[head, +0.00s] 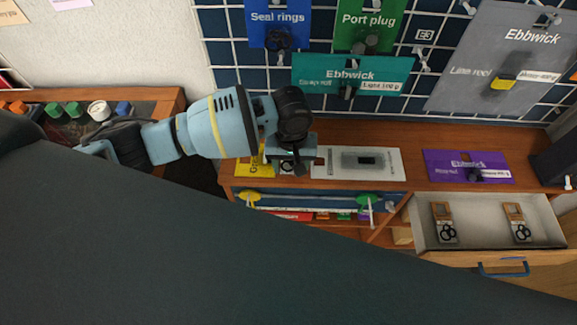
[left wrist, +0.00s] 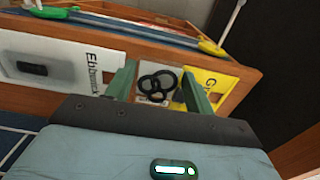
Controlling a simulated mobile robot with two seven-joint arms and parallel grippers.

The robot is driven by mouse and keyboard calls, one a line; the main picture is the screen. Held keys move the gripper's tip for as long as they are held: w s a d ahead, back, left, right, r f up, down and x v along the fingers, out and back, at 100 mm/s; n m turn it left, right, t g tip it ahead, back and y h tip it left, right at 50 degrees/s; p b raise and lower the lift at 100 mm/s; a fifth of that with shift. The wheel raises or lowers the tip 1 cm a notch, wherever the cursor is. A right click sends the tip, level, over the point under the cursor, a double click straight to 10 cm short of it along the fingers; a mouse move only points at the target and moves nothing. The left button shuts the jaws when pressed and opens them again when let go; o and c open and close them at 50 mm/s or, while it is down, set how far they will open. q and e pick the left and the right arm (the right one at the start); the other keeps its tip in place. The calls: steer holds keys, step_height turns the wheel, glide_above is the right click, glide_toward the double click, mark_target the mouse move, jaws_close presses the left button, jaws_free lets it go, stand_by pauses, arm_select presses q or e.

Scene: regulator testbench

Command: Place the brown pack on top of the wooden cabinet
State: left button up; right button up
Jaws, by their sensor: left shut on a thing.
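The wooden cabinet (head: 413,168) stands below the pegboard, with flat packs along its top. My left gripper (head: 297,163) is over the left part of that top, pointing down. In the left wrist view its fingers (left wrist: 158,84) are closed on a small pack (left wrist: 153,98) with black rings on a pale card; I take it for the brown pack, though no brown part shows. It lies between a yellow pack (left wrist: 206,90) and a white Ebbwick pack (left wrist: 52,66). I cannot tell whether it touches the wood. My right gripper is not in view.
A purple pack (head: 468,166) lies farther right on the top. An open drawer (head: 480,240) at right holds two brown-topped ring packs (head: 444,222). Packs hang on the pegboard (head: 222,62) behind. Bare wood shows between the white and purple packs.

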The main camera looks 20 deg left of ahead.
mark_target(288, 163)
arm_select(q)
steer(key=shift+w+a, duration=0.55)
steer(key=shift+a, duration=0.05)
step_height(288, 163, down, 3)
steer(key=shift+s+d+r+b, duration=0.1)
steer(key=shift+b, duration=0.2)
steer(key=shift+f, duration=0.4)
steer(key=shift+f, duration=0.1)
steer(key=o, duration=0.9)
steer(key=shift+o, duration=0.2)
